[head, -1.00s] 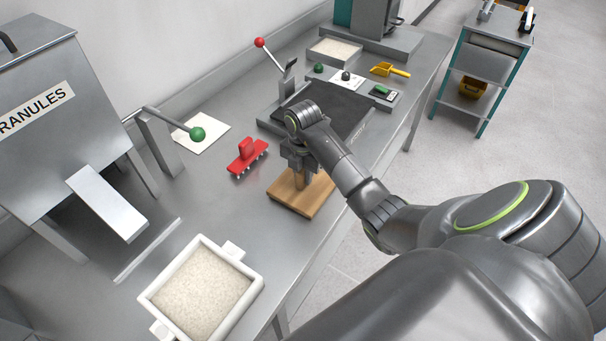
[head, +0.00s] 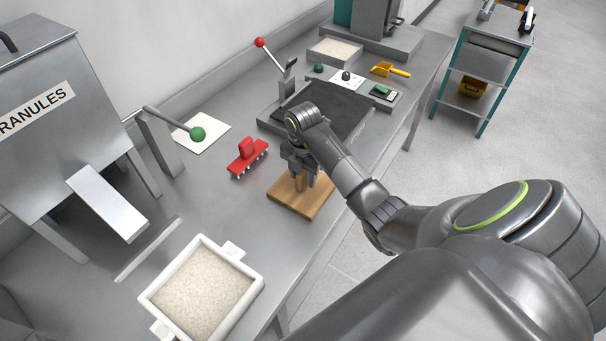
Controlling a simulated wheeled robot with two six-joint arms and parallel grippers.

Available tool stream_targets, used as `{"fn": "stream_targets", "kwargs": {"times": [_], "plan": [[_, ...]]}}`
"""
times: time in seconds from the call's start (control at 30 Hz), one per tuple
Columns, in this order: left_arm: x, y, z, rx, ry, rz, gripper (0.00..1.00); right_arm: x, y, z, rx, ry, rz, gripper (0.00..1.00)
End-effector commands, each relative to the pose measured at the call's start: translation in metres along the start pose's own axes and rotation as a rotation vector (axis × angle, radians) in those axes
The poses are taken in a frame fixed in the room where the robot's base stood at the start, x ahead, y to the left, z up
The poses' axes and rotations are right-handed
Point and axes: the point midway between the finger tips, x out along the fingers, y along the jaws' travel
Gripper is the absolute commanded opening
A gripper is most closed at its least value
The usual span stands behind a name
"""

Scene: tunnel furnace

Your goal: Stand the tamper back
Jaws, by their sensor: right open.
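The tamper is a flat wooden plate (head: 300,204) with an upright wooden handle (head: 301,181), at the table's front edge in the head view. The plate lies flat and the handle points up. My right gripper (head: 301,178) comes down from above, with its fingers open on either side of the handle. The wrist and fingers hide the top of the handle. I cannot tell whether a finger still touches the wood. My left gripper is not in view.
A white mould of granules (head: 203,288) sits nearer, below the hopper chute (head: 108,203). Behind my gripper is a dark plate (head: 335,104) with a red-knobbed lever (head: 260,43). Bare table lies between mould and tamper.

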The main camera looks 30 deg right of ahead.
Motion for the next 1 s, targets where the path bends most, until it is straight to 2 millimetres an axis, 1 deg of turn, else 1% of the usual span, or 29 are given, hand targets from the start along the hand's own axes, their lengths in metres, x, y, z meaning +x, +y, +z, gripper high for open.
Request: {"fn": "stream_targets", "kwargs": {"times": [0.13, 0.23, 0.27, 0.3, 0.5, 0.7, 0.8, 1.0], "plan": [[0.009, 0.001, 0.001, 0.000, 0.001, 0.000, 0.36, -0.022, 0.001, 0.001, -0.001, -0.005, 0.006, 0.44], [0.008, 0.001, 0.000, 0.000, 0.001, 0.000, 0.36, -0.048, 0.002, 0.002, -0.002, -0.006, 0.007, 0.44], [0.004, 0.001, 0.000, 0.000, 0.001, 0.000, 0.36, -0.056, 0.001, 0.001, 0.000, -0.005, 0.004, 0.44], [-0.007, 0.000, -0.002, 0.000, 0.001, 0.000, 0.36, -0.063, 0.000, 0.001, 0.001, -0.001, 0.001, 0.44], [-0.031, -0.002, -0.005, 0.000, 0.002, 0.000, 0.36, -0.087, 0.000, 0.000, 0.000, -0.001, 0.001, 0.44], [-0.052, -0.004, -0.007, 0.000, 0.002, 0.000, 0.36, -0.107, 0.000, 0.000, 0.000, -0.001, 0.001, 0.44], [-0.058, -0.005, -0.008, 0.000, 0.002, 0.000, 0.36, -0.114, 0.000, 0.000, 0.000, -0.001, 0.001, 0.44], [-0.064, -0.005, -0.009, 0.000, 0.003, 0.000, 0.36, -0.120, 0.000, 0.000, 0.000, -0.001, 0.002, 0.44]]}}
